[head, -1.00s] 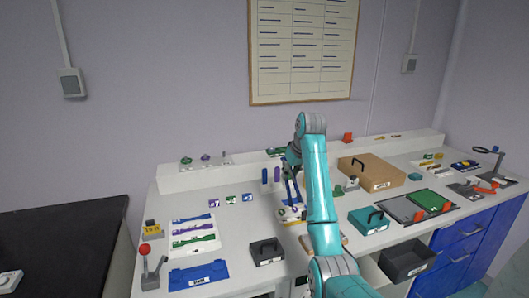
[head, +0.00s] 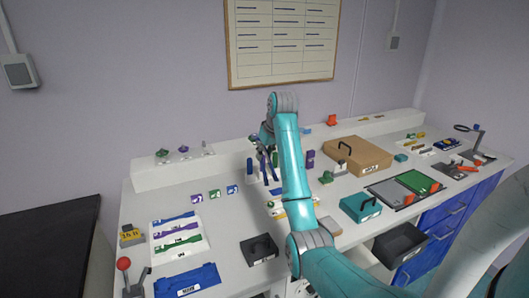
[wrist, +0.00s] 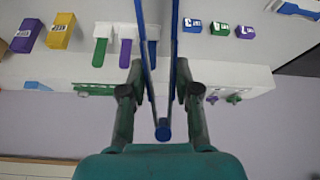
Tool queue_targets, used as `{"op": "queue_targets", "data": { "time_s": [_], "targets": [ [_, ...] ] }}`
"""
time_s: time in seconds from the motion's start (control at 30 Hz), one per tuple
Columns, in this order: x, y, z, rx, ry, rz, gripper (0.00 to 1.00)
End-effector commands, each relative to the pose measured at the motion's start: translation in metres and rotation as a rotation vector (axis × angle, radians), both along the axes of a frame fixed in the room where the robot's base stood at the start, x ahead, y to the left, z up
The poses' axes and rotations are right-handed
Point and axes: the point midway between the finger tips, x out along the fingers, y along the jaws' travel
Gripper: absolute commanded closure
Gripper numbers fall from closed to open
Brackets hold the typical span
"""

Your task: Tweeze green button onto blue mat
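My gripper (wrist: 158,72) is shut on blue tweezers (wrist: 164,131), one finger against each leg. In the wrist view the legs run up out of the frame, so the tips are hidden. In the head view my gripper (head: 264,142) and the tweezers (head: 267,167) are over the back middle of the bench, partly behind my arm. A small white tray (head: 277,212) with little coloured pieces sits below. I cannot tell which piece is the green button. A dark blue mat-like piece (head: 447,144) with yellow on it lies at the far right; I cannot confirm it is the blue mat.
A raised white ledge (head: 225,153) runs along the back. A blue tray (head: 187,281) lies front left. Small labelled cubes (head: 214,194) stand left of centre.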

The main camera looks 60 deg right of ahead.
Motion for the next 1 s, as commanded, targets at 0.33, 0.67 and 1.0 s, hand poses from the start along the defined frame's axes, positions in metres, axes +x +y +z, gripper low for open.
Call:
{"op": "queue_targets", "data": {
  "time_s": [0.33,0.67,1.0],
  "targets": [
    [0.0,0.0,-0.029,0.001,0.001,-0.001,0.72],
    [0.0,0.0,-0.057,0.001,0.001,-0.001,0.72],
    [0.0,0.0,-0.083,0.0,0.001,0.0,0.72]
  ]
}}
